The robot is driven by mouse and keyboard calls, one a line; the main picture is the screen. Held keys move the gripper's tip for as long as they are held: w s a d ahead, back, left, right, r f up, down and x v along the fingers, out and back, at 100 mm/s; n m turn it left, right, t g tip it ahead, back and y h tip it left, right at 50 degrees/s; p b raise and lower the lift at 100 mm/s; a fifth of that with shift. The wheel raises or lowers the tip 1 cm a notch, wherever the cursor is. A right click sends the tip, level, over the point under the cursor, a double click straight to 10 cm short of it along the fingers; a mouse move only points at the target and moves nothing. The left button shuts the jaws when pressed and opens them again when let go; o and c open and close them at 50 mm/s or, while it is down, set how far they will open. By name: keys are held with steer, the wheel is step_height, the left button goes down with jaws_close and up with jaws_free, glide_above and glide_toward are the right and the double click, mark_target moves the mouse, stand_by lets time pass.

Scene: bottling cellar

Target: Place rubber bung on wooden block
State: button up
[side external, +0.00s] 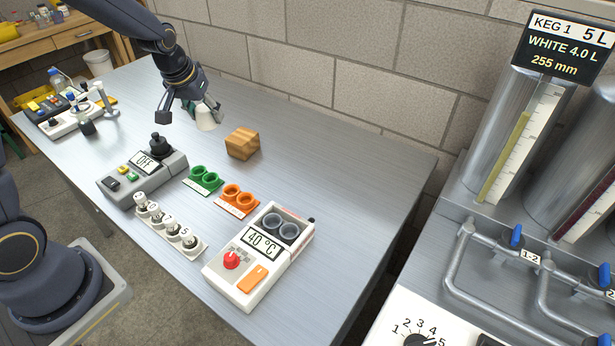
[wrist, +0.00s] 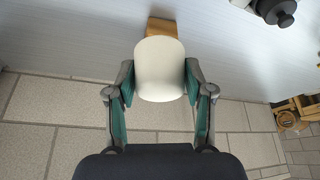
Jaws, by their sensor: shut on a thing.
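The rubber bung (side external: 206,120) is a pale, off-white tapered piece. My gripper (side external: 190,112) is shut on it and holds it above the table, up and to the left of the wooden block in the side view. In the wrist view the bung (wrist: 160,70) sits between the two fingers of my gripper (wrist: 159,82). The wooden block (side external: 242,143) is a brown cube-like piece on the metal table. In the wrist view the block (wrist: 160,26) shows just beyond the bung, which hides part of it.
A grey device reading OFF (side external: 146,172) with a black knob stands left of the block. Green cups (side external: 206,178), orange cups (side external: 237,198), a rack of small vials (side external: 170,228) and a 40 °C heater (side external: 258,258) stand nearer. Bare table (side external: 330,165) lies right of the block.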

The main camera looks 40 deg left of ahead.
steer(key=w+a+f, duration=0.3)
steer(key=w, duration=0.4)
glide_above(243, 132)
steer(key=s, duration=0.2)
steer(key=f, duration=0.6)
steer(key=shift+w+d+f, duration=0.1)
steer(key=shift+d+f, duration=0.1)
steer(key=shift+d, duration=0.2)
steer(key=shift+w+f, duration=0.15)
steer(key=shift+f, duration=1.5)
steer(key=shift+f, duration=0.15)
steer(key=o, duration=1.2)
